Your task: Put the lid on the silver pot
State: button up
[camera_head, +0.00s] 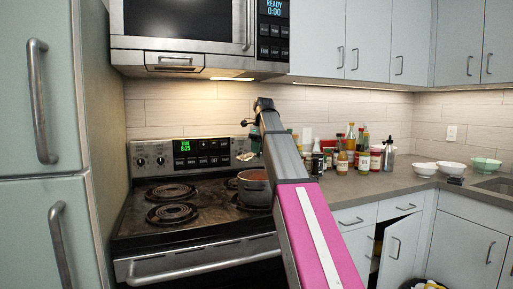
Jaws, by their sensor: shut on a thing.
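The silver pot (255,189) stands on the right side of the stove, on the rear right burner area. Its right part is hidden behind my arm. My gripper (253,143) is above the pot, mostly hidden by my own arm link, and its fingers are hard to make out. A small pale, shiny piece (244,157) shows at its lower left, just above and apart from the pot's rim. It looks like part of the lid held in my gripper, but it is too small and covered to be sure.
Bare coil burners (172,213) fill the stove's left side. A microwave (198,35) hangs above the stove. Bottles and jars (363,160) stand on the counter to the right, with bowls (451,168) farther right. A lower cabinet door (397,255) stands ajar.

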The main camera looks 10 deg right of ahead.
notch_tip(320, 180, down, 6)
jog(key=shift+f, duration=0.2)
dwell(0.7)
jog(key=shift+f, duration=0.55)
dwell(2.3)
dwell(0.5)
jog(key=o, duration=1.6)
jog(key=shift+c, duration=0.2)
jog(key=shift+r, duration=0.1)
jog(key=shift+r, duration=3.45)
